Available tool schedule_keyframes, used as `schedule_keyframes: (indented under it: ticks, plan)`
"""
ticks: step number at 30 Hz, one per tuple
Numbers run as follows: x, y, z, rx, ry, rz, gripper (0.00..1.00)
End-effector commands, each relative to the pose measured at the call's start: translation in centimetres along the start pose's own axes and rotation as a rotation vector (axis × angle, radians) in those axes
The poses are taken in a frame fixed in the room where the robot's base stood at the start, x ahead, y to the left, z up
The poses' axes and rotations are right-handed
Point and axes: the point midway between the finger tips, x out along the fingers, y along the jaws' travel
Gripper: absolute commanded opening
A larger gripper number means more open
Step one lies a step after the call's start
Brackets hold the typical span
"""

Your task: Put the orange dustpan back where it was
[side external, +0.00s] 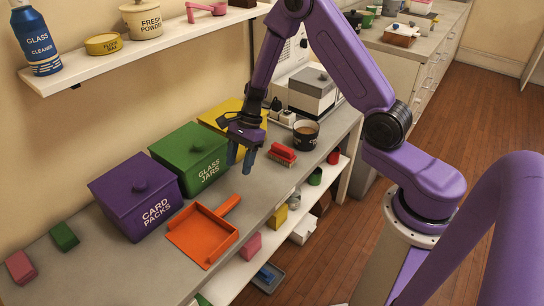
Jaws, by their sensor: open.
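The orange dustpan (202,235) lies flat on the grey counter, in front of the purple CARD PACKS box and the green GLASS JARS box. Its handle (228,205) points up and right, toward my gripper. My gripper (241,163) is open and empty, fingers pointing down, above the counter in front of the GLASS JARS box. It is apart from the dustpan, above and to the right of the handle end. Nothing visible marks the dustpan's former place.
The purple box (136,197), green box (190,160) and yellow box (234,119) line the wall. A red brush (282,154) and a mug (306,134) stand right of my gripper. A wall shelf (130,51) hangs above.

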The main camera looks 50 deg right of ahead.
Motion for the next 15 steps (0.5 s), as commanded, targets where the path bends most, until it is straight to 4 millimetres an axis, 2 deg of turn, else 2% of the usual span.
schedule_keyframes:
  ticks: [4, 8, 11, 15]
  plan:
    - [-0.2, 0.3, 0.5, -0.036, 0.001, 0.007, 0.53]
    - [-1.2, 1.7, 2.8, -0.204, 0.005, 0.036, 0.53]
    - [-2.4, 3.9, 5.2, -0.420, 0.011, 0.078, 0.53]
    - [-4.2, 7.8, 8.2, -0.751, 0.021, 0.144, 0.53]
